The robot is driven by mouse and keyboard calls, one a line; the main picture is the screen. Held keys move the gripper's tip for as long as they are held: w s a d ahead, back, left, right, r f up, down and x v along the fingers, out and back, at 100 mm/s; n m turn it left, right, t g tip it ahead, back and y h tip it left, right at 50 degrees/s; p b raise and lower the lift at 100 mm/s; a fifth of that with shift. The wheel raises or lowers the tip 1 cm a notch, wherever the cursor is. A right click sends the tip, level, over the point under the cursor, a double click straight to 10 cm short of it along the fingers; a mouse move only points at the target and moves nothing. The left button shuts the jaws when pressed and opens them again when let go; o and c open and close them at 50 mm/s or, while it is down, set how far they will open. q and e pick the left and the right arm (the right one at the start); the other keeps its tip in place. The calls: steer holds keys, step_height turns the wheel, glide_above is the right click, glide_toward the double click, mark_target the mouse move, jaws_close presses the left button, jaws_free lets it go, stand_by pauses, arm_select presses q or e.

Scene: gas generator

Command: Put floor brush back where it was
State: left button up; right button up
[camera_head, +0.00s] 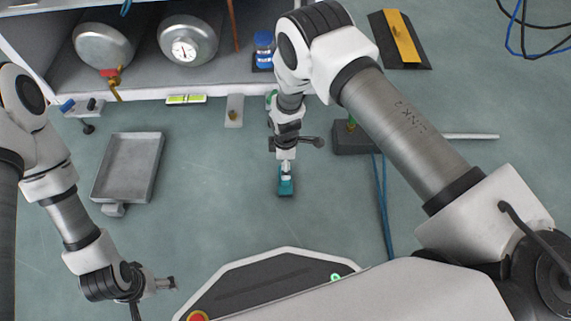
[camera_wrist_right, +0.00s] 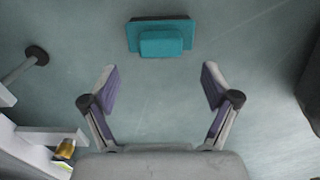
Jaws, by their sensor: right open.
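A teal block with a wider flat edge, which looks like the floor brush (camera_head: 286,188), lies on the grey-green floor in the middle of the head view. It also shows at the top centre of the right wrist view (camera_wrist_right: 160,40). My right gripper (camera_wrist_right: 160,82) is open and empty, with the teal block ahead of its fingers and clear of them. In the head view the right gripper (camera_head: 286,170) is above and partly over the block. My left gripper (camera_head: 171,284) hangs at the lower left over bare floor; its fingers are too small to judge.
A grey metal pan (camera_head: 128,165) lies on the left. A low shelf (camera_head: 140,94) at the back holds round tanks and a blue jar (camera_head: 263,48). A dark block (camera_head: 352,139) and blue hose (camera_head: 384,205) are to the right. A yellow-striped black plate (camera_head: 401,38) lies farther back.

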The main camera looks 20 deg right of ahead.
steer(key=s+d+r+m, duration=0.2)
steer(key=s+m, duration=0.3)
steer(key=s, duration=0.4)
steer(key=s+d+r+m+p, duration=0.1)
steer(key=s+d+r+m, duration=0.2)
steer(key=s, duration=0.6)
steer(key=s+d+r+m, duration=0.3)
steer(key=s+d+m, duration=0.1)
steer(key=s+m, duration=0.3)
steer(key=shift+s+d, duration=0.35)
steer(key=shift+s, duration=0.7)
